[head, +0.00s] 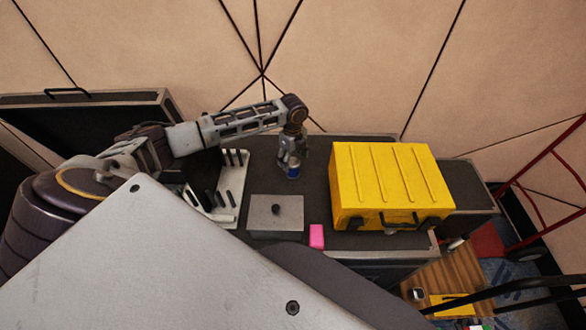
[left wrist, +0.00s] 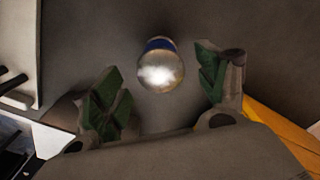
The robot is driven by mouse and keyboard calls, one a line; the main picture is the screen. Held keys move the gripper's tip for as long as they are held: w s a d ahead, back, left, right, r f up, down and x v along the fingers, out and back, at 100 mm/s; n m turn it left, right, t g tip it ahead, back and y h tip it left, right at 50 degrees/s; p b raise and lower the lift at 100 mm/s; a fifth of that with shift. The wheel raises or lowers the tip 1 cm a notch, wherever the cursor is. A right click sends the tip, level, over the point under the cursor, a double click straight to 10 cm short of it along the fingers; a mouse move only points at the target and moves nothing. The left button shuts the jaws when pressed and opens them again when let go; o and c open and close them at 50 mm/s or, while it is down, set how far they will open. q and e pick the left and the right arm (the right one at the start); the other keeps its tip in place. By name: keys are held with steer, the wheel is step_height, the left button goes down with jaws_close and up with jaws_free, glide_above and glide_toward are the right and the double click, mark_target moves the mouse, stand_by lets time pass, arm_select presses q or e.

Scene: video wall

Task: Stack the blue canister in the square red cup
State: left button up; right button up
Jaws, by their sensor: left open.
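The blue canister (head: 293,173) stands upright on the dark case top, right beneath my left gripper (head: 291,160). In the left wrist view, the canister (left wrist: 160,68) shows its shiny silver top and a thin blue edge. My left gripper's green-padded fingers (left wrist: 163,88) are spread wide, with the canister between and slightly beyond them, and a gap shows on both sides. A square red cup cannot be made out for sure; a small pink object (head: 316,236) sits near the case's front edge. My right gripper is out of view.
A large yellow case (head: 388,185) stands just right of the canister. A grey box with a dark knob (head: 276,217) lies in front of it, and a white rack (head: 233,180) stands to the left. A wall rises close behind.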

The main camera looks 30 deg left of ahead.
mark_target(293, 161)
arm_select(q)
steer(key=shift+f, duration=1.55)
steer(key=shift+c, duration=0.5)
steer(key=c, duration=1.2)
steer(key=shift+r, duration=0.1)
steer(key=shift+r, duration=4.95)
